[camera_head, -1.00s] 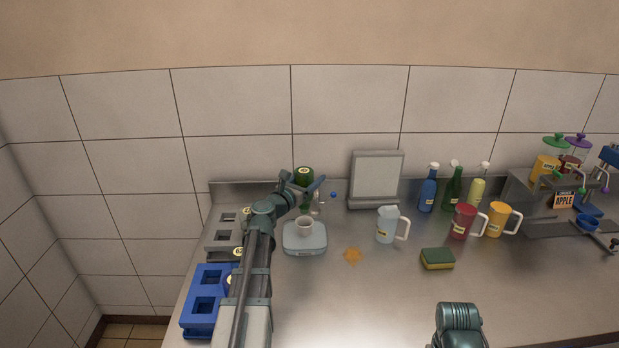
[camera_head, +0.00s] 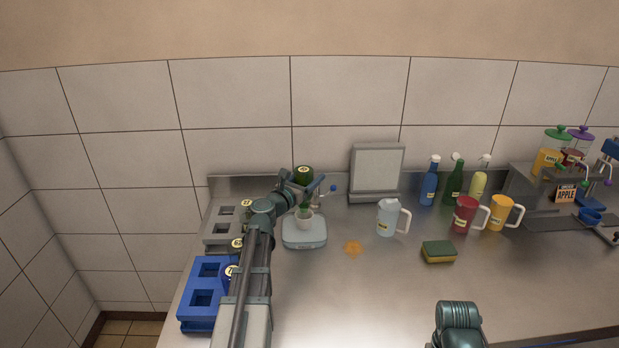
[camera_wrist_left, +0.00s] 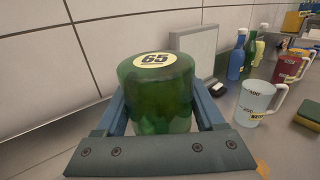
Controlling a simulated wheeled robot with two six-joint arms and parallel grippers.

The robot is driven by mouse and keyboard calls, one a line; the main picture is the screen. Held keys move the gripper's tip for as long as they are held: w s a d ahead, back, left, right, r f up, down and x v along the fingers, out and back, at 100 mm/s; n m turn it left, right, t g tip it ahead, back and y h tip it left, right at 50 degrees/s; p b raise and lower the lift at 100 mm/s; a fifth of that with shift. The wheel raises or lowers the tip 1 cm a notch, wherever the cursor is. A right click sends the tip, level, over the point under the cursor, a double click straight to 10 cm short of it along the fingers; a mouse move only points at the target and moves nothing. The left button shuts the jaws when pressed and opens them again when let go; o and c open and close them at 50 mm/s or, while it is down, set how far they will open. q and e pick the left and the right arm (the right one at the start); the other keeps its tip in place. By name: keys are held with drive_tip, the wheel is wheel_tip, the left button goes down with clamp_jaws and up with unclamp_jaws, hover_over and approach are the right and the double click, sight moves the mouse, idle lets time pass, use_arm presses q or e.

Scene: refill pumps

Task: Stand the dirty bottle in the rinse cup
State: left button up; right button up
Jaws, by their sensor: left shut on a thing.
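My left gripper (camera_head: 303,186) is shut on a green bottle (camera_head: 303,173). The bottle is held upside down, with its round base and a "65" label facing up. The bottle also fills the middle of the left wrist view (camera_wrist_left: 155,95), between the two blue fingers. Its narrow green end points down at the mouth of the small white rinse cup (camera_head: 304,224), which sits on a pale square base (camera_head: 304,241). I cannot tell how deep the end is in the cup. My right gripper is not in view.
Blue (camera_head: 203,312) and grey (camera_head: 219,238) racks stand at the left. A pale jug (camera_head: 386,218), a sponge (camera_head: 438,251), coloured mugs and several bottles are to the right. An orange stain (camera_head: 353,248) lies on the counter. A grey panel (camera_head: 377,169) stands behind.

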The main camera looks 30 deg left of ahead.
sight(309, 167)
use_arm(q)
drive_tip(key=shift+f+b, duration=1.25)
drive_tip(key=shift+f, duration=0.15)
drive_tip(key=shift+f+b, duration=0.75)
drive_tip(key=shift+f+b, duration=0.65)
drive_tip(key=shift+b, duration=0.05)
drive_tip(key=o, duration=1.5)
drive_tip(key=shift+r, duration=0.1)
wheel_tip(309, 167, up, 9)
drive_tip(key=p, duration=0.9)
